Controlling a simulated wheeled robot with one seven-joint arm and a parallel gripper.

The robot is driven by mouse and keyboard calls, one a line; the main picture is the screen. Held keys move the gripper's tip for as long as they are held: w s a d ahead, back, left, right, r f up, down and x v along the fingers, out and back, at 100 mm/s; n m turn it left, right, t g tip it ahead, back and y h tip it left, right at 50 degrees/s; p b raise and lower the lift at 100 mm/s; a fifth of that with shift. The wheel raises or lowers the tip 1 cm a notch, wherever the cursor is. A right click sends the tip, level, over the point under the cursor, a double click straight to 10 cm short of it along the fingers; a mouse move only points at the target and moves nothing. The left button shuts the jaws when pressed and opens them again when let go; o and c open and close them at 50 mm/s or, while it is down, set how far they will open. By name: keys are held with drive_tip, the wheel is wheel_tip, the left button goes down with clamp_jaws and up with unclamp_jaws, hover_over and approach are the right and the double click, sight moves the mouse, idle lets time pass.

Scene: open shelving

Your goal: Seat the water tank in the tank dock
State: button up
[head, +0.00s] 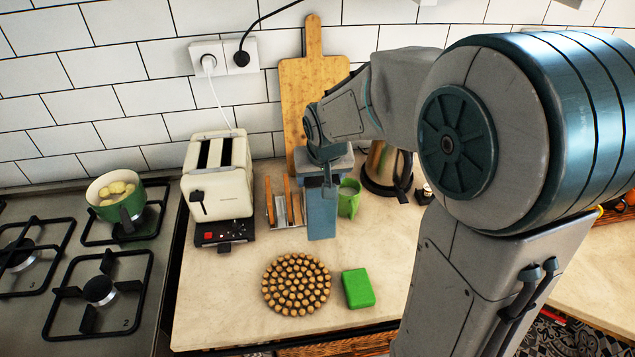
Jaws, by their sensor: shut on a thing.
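A blue, upright box-shaped tank (321,213), which I take as the water tank, is at the back middle of the counter. My gripper (327,182) reaches down to its top from above and is shut on it. I cannot tell whether the tank's bottom touches the counter. I cannot make out the tank dock for certain; my gripper, wrist and the tank cover part of the area behind them.
A cream toaster (217,177) and a rack with wooden pieces (285,202) stand left of the tank. A green cup (349,198) and a kettle (387,168) are right. A round cork trivet (296,283) and green sponge (358,288) lie in front. A stove (75,270) is far left.

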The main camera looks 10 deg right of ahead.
drive_tip(key=shift+w+a+f, duration=0.1)
drive_tip(key=shift+w+a, duration=0.05)
drive_tip(key=shift+f+p, duration=0.35)
drive_tip(key=shift+f, duration=1.6)
drive_tip(key=shift+f, duration=0.1)
drive_tip(key=shift+f, duration=0.15)
drive_tip(key=o, duration=1.9)
